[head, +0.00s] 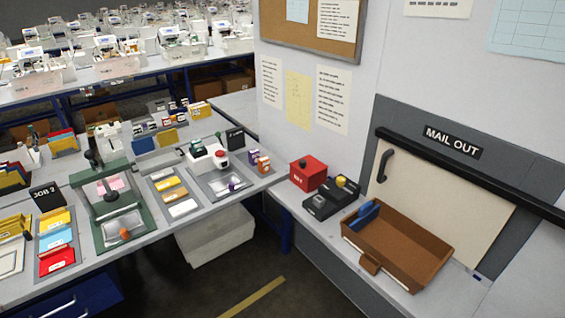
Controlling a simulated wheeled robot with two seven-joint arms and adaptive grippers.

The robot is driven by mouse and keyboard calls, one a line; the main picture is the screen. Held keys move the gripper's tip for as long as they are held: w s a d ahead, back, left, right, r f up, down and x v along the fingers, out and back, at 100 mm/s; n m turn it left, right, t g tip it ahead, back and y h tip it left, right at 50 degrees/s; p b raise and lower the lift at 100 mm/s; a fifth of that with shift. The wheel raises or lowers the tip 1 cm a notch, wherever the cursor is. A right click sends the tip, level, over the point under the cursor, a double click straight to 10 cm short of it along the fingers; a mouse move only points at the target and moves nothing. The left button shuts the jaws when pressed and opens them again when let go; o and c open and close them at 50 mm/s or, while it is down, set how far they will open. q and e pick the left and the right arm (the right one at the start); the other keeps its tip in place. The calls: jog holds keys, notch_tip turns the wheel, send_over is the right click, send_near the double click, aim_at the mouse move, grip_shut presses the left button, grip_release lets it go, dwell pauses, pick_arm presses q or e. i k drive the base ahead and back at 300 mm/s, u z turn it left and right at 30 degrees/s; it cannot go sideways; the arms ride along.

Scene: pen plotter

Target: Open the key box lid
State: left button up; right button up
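A small red box (308,174) stands on the right-hand counter, against the wall. It looks like the key box; its label is too small to read for sure. It has a dark knob on top, and its lid appears shut. Its inside is hidden. Neither of my grippers is in view.
A black block with a yellow knob (332,197) stands close to the right of the red box. A brown tray (412,252) with a blue item lies further right, below the MAIL OUT hatch (440,180). A green press (112,195) and several card trays fill the left table.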

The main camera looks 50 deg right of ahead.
aim_at(308, 165)
jog(key=u, duration=0.15)
jog(key=i, duration=0.85)
jog(key=z, duration=0.65)
jog(key=i, duration=0.7)
jog(key=z, duration=0.8)
